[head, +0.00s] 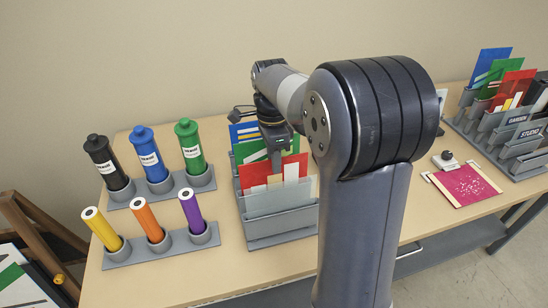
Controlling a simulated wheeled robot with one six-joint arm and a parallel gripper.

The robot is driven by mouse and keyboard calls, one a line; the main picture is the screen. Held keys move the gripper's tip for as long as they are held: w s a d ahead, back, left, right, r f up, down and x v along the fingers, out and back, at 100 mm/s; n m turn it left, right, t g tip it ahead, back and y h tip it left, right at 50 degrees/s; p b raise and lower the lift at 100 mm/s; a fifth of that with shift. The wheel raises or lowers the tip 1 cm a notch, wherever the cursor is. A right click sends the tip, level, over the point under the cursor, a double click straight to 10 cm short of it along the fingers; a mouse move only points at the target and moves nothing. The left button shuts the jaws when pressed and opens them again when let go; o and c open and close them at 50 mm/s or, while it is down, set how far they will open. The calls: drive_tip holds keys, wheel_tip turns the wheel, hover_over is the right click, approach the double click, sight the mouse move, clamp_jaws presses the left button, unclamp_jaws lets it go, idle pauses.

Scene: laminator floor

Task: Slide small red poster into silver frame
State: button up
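A red poster (256,175) with pale blocks stands upright in the grey slotted rack (285,226) at the middle of the table, in front of green and blue posters. Another red poster (517,82) stands in the rack at the far right. I cannot tell which is the small one. My gripper (276,158) points down over the middle rack, close to the posters. Its fingertips are small and partly lost against the posters, so its opening and any hold are unclear. No silver frame can be made out for certain; my arm hides part of the table.
Black, blue and green tubes (149,158) and yellow, orange and purple tubes (147,224) stand in grey holders at left. A crimson panel (465,186) lies at right, near the labelled rack (512,140). An easel (40,235) stands at far left.

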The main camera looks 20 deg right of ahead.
drive_tip(key=r, duration=0.7)
drive_tip(key=w+r, duration=0.1)
drive_tip(key=r, duration=0.2)
drive_tip(key=shift+w+r, duration=0.1)
drive_tip(key=shift+r, duration=0.25)
drive_tip(key=f, duration=0.7)
drive_tip(key=s+f, duration=0.1)
drive_tip(key=f, duration=0.2)
drive_tip(key=shift+s+f, duration=0.1)
drive_tip(key=shift+f, duration=0.25)
drive_tip(key=shift+r+p, duration=0.35)
drive_tip(key=shift+r, duration=0.2)
